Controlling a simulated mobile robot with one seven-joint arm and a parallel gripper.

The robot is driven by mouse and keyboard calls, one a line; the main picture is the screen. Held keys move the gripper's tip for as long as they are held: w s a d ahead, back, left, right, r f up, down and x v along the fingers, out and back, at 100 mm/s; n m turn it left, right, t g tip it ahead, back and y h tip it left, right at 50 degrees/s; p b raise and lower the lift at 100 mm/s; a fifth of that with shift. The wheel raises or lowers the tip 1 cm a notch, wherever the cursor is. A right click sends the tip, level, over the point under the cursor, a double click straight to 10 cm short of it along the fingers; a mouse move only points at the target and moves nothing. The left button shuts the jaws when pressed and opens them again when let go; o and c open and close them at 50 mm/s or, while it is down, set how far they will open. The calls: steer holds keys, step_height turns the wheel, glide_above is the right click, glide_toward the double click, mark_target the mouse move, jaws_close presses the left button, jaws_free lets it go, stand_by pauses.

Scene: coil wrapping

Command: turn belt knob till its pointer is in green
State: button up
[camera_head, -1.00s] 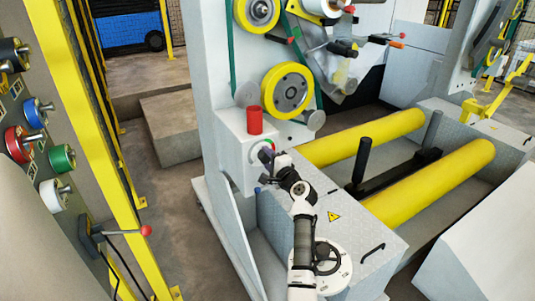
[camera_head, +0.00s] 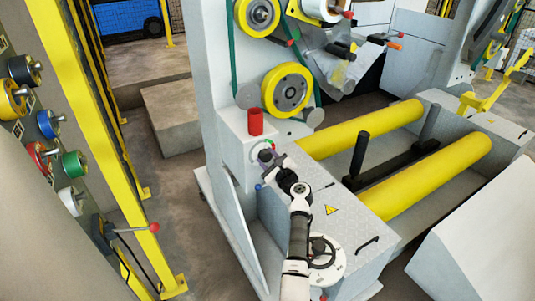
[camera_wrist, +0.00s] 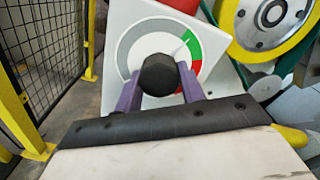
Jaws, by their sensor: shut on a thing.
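The belt knob (camera_wrist: 158,75) is a dark round knob in the middle of a dial (camera_wrist: 128,48) on a white box. The dial has a wide grey arc, a green sector (camera_wrist: 192,46) at upper right and a red sector below it. My gripper (camera_wrist: 158,73) has its two purple fingers shut on the knob, one on each side. I cannot clearly make out the knob's pointer. In the head view my gripper (camera_head: 268,161) is at the front of the white box, and it hides most of the knob and dial.
A red cylinder (camera_head: 255,122) stands on top of the box. A yellow pulley (camera_head: 287,89) is behind it. Yellow rollers (camera_head: 425,175) and a grey housing with a handwheel (camera_head: 326,252) lie to the right. A yellow post (camera_head: 112,150) stands at left.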

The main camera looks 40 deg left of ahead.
steer(key=shift+m+p, duration=0.75)
steer(key=shift+m, duration=0.45)
steer(key=shift+f, duration=0.1)
steer(key=o, duration=1)
steer(key=b+v, duration=0.1)
steer(key=v, duration=1.3)
steer(key=shift+b, duration=0.4)
